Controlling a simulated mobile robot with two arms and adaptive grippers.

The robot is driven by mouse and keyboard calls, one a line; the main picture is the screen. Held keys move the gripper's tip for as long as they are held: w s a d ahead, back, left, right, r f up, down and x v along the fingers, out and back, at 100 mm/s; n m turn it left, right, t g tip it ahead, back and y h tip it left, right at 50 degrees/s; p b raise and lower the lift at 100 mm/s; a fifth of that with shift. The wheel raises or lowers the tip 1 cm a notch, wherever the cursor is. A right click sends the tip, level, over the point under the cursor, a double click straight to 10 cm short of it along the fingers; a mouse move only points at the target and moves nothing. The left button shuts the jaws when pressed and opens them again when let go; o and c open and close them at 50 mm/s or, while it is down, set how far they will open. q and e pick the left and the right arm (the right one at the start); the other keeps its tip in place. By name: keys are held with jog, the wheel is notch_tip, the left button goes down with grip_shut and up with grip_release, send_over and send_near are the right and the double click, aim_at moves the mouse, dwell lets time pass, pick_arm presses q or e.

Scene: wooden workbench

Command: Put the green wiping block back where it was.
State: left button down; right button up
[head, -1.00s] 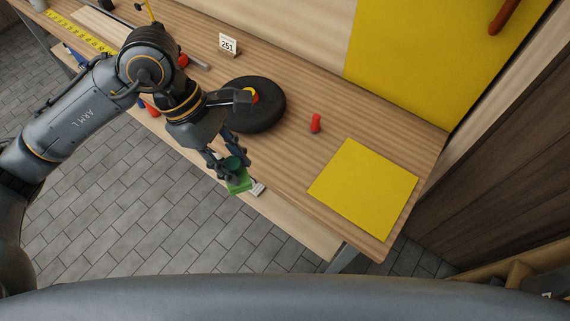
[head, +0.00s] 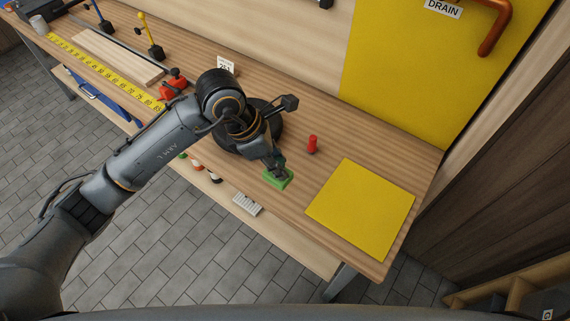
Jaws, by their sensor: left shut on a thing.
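The green wiping block (head: 277,179) is at the front part of the workbench top, between the black round disc and the yellow square sheet. My left gripper (head: 279,169) comes down on it from above and is shut on it. The block looks low, at or just above the wood; I cannot tell whether it touches. The gripper's fingers are partly hidden by the wrist. My right gripper is not in view.
A red object (head: 312,144) stands behind the block. The yellow sheet (head: 362,209) lies to the right. The black disc (head: 273,128) is partly hidden behind my arm. A lower shelf (head: 293,243) holds a whitish ribbed item (head: 247,204). A yellow measuring tape (head: 104,75) lies far left.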

pick_arm(q)
jog(key=w+f, duration=0.1)
jog(key=w+d+f, duration=0.1)
jog(key=f, duration=0.2)
jog(key=shift+w+d+p, duration=0.25)
jog(key=shift+w+p, duration=0.05)
jog(key=shift+w, duration=0.1)
notch_tip(320, 180, down, 2)
jog(key=shift+s+f+p, duration=0.1)
jog(key=shift+f+p, duration=0.05)
jog(key=shift+p, duration=0.5)
jog(key=shift+f, duration=0.25)
jog(key=shift+f, duration=0.15)
jog(key=c, duration=1.1)
grip_release()
jog(key=shift+o, duration=0.2)
